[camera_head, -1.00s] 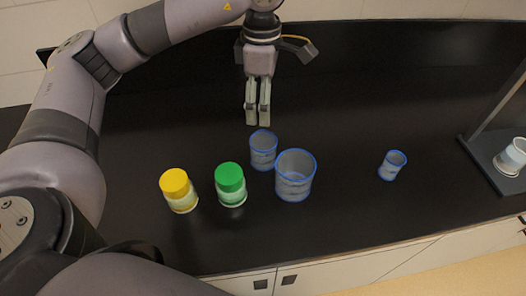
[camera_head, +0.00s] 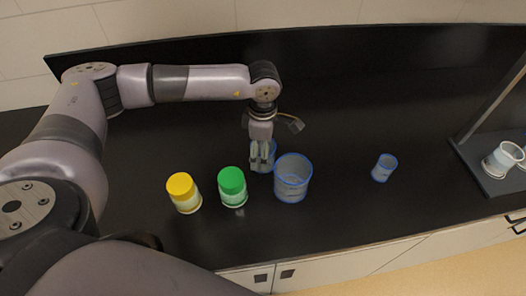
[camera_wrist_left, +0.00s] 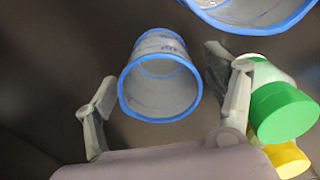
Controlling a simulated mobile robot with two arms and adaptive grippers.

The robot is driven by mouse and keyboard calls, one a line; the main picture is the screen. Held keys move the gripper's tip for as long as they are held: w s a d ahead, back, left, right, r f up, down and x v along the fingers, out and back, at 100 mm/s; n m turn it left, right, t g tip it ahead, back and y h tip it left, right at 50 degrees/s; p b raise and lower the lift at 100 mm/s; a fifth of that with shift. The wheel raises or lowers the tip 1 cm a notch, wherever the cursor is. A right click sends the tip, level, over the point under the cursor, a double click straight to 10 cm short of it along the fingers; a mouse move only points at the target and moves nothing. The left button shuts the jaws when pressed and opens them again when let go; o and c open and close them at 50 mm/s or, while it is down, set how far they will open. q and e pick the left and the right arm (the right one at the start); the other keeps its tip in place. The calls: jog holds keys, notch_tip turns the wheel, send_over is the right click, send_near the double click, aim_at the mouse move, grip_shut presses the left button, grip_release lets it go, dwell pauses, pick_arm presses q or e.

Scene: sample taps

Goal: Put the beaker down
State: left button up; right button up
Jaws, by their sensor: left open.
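A clear blue-rimmed beaker (camera_head: 269,161) stands on the black worktop, partly hidden behind my left gripper (camera_head: 261,168) in the head view. In the left wrist view this beaker (camera_wrist_left: 160,84) shows between the two spread fingers of my left gripper (camera_wrist_left: 163,108), with a gap on each side. The left gripper is open and holds nothing. A larger blue-rimmed beaker (camera_head: 293,180) stands just to the right, and its rim shows at the top of the wrist view (camera_wrist_left: 250,14). A smaller blue-rimmed beaker (camera_head: 384,168) stands farther right. My right gripper is not in view.
A green-lidded jar (camera_head: 232,186) and a yellow-lidded jar (camera_head: 184,193) stand left of the larger beaker, near the front edge. A dark stand (camera_head: 479,168) at the far right carries a whitish vessel (camera_head: 503,157). The worktop (camera_head: 340,95) behind the beakers is clear.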

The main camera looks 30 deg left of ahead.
pick_arm(q)
jog(key=shift+f, duration=0.3)
jog(key=shift+c, duration=0.4)
jog(key=c, duration=1.1)
jog(key=shift+r, duration=0.15)
